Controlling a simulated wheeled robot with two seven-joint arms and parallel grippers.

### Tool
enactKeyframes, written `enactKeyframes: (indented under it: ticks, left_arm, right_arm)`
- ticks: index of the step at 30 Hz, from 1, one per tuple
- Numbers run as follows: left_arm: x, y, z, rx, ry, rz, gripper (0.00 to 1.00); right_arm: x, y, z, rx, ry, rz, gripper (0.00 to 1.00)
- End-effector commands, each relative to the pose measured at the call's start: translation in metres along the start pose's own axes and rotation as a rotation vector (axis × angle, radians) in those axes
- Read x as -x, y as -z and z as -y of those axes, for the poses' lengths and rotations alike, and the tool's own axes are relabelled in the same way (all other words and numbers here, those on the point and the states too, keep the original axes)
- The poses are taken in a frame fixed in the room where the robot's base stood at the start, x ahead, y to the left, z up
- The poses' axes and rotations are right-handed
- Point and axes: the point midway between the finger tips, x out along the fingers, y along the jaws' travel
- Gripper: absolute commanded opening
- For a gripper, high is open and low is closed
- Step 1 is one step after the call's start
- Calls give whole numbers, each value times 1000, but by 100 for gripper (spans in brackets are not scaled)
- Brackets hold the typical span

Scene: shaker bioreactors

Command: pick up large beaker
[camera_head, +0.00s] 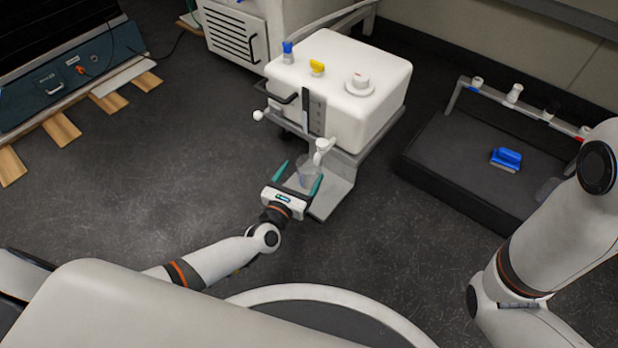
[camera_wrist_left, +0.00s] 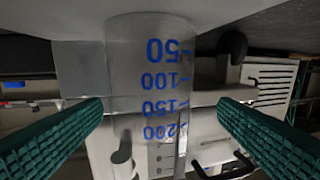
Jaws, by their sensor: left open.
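The large beaker (camera_head: 308,171) is clear and stands on the low grey shelf in front of the white machine, under its spout. In the left wrist view the beaker (camera_wrist_left: 150,75) fills the middle, with blue marks from 50 to 200 appearing upside down. My left gripper (camera_head: 299,175) is open, with its teal fingers on either side of the beaker. In the wrist view a gap shows between each finger of the left gripper (camera_wrist_left: 160,108) and the glass. My right arm shows at the right, but its gripper is out of view.
The white machine (camera_head: 340,80) with knobs and a white tap (camera_head: 322,150) stands just behind the beaker. The grey shelf (camera_head: 333,200) extends to the right.

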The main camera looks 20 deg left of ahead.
Motion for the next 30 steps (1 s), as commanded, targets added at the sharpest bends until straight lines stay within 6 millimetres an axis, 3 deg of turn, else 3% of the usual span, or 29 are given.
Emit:
enactKeyframes:
  ticks: [13,22,30]
  left_arm:
    - [-51,4,-8,-3,0,-1,83]
    - [-56,6,-8,-2,-1,1,83]
    - [-56,6,-8,-3,-1,1,38]
  right_arm:
    - [26,-9,-5,0,0,-1,56]
    - [25,-9,-5,0,-1,-1,56]
    - [25,-8,-5,0,-1,-1,56]
